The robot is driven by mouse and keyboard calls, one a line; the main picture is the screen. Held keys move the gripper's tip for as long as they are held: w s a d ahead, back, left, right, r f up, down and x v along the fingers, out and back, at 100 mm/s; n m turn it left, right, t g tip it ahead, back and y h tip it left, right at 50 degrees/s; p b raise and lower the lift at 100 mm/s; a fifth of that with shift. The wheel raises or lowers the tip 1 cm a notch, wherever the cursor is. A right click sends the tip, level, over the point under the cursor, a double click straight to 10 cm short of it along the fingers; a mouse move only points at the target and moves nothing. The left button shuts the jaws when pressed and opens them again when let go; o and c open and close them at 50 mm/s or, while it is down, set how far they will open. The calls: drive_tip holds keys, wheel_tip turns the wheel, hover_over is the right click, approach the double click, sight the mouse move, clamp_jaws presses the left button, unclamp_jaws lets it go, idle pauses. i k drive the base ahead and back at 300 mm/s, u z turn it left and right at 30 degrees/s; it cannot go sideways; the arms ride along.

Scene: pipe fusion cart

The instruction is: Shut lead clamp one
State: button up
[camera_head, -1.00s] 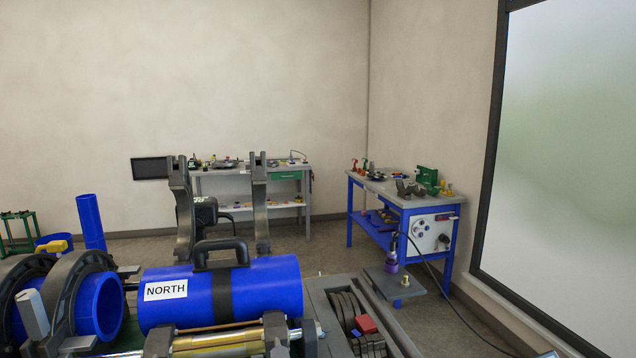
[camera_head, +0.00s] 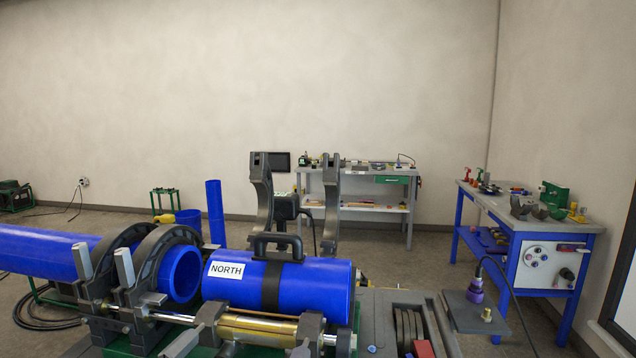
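The fusion cart stands at the lower left. Two dark grey clamp arms stand swung up and open behind the blue pipe labelled NORTH, the left one (camera_head: 262,195) and the right one (camera_head: 331,200). The NORTH pipe (camera_head: 325,287) lies below them with a black strap and handle (camera_head: 277,245) on top. Two more dark clamps, the left one (camera_head: 98,262) and the right one (camera_head: 146,262), arch over the other blue pipe (camera_head: 40,250). No marking tells which clamp is lead clamp one. My gripper is not in view.
A tray with dark inserts and a red block (camera_head: 423,348) lies right of the pipe. A blue workbench (camera_head: 545,228) stands at the right, a grey bench (camera_head: 348,214) at the back wall. Open floor lies between the cart and the benches.

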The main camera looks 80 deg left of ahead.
sight(260, 176)
drive_tip(key=i, duration=3.75)
drive_tip(key=u, duration=2.7)
drive_tip(key=i, duration=3.95)
drive_tip(key=u, duration=2.65)
